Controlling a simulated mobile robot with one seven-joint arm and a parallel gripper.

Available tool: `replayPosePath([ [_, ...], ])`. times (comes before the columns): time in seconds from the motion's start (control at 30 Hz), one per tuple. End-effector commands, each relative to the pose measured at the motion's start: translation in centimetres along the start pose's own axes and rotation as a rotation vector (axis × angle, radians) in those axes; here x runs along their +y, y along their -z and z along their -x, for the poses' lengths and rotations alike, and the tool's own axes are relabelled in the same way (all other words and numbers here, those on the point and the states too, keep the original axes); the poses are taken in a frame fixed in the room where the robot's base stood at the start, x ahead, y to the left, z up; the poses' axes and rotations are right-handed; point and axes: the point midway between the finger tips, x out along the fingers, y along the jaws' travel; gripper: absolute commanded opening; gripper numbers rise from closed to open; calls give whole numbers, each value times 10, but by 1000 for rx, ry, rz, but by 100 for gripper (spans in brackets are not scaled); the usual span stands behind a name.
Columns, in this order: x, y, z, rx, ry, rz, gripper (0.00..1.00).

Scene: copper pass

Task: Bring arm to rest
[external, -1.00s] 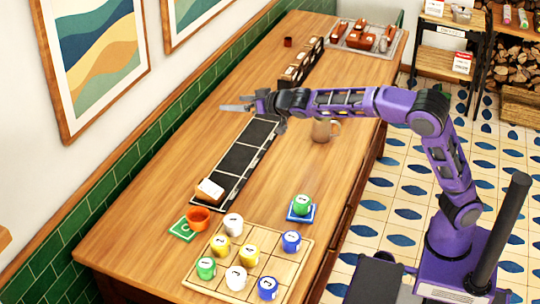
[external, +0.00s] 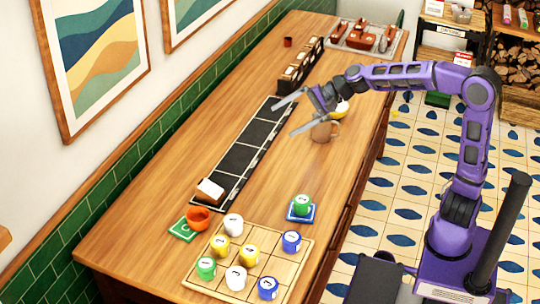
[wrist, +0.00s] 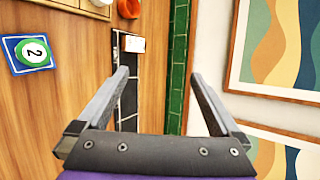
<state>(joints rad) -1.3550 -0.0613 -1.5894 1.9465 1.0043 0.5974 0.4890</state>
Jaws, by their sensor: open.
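My gripper (external: 291,115) is open and empty, held above the counter between the dark segmented strip and the tan mug (external: 324,130). My purple arm reaches over the counter from the right with its elbow raised. In the wrist view my gripper (wrist: 160,92) shows two spread fingers with nothing between them. Beyond them are the dark strip (wrist: 130,85), the wooden counter (wrist: 60,110) and the wall. The strip also lies on the counter in the external view (external: 236,160).
Numbered cups stand on and around a wooden grid board (external: 215,285) at the near end. A green cup (external: 302,203) sits on a blue tile. An orange bowl (external: 198,218) is on a green card. Dark boxes (external: 300,66) and a tray (external: 350,40) stand farther back.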

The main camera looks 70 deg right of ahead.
Motion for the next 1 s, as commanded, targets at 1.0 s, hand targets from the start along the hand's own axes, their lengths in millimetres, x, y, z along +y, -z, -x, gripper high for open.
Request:
replayPosePath([
  [1.0,159,-77,120,-151,-239,1010,100],
])
